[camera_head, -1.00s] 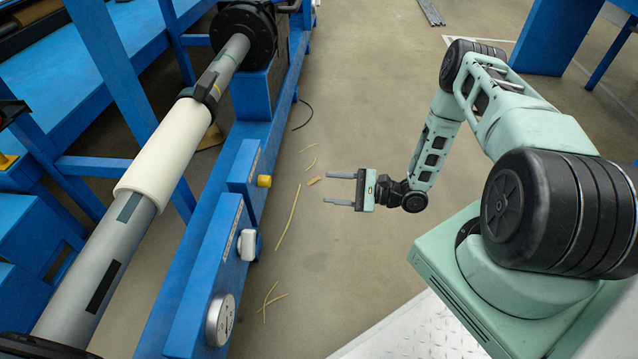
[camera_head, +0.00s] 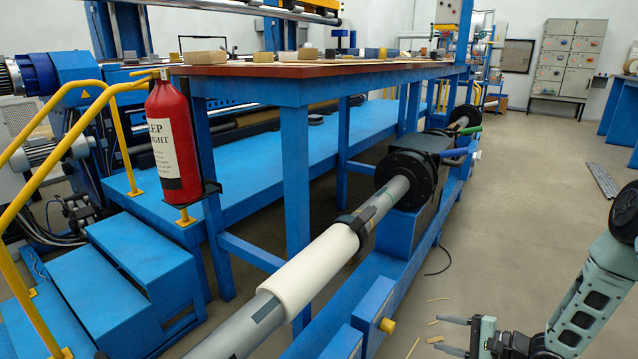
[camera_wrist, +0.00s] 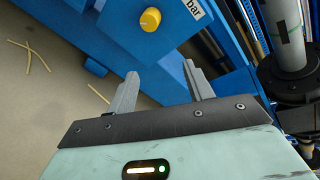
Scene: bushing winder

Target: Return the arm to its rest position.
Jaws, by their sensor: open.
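My gripper (camera_head: 450,335) is at the lower right of the head view, out over the floor to the right of the blue winder frame (camera_head: 388,298). Its two fingers are apart, point left and hold nothing. In the wrist view the open gripper (camera_wrist: 160,92) points at a blue panel with a yellow knob (camera_wrist: 150,19), and there is a gap between fingers and panel. The same yellow knob (camera_head: 387,325) shows in the head view. Part of my arm is cut off by the right edge.
A grey shaft with a white sleeve (camera_head: 310,268) runs along the winder. A blue table (camera_head: 300,95), blue steps (camera_head: 120,265) and a red fire extinguisher (camera_head: 172,140) stand to the left. Yellow strips (camera_wrist: 28,57) lie on the floor. Open floor (camera_head: 540,190) extends behind my arm.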

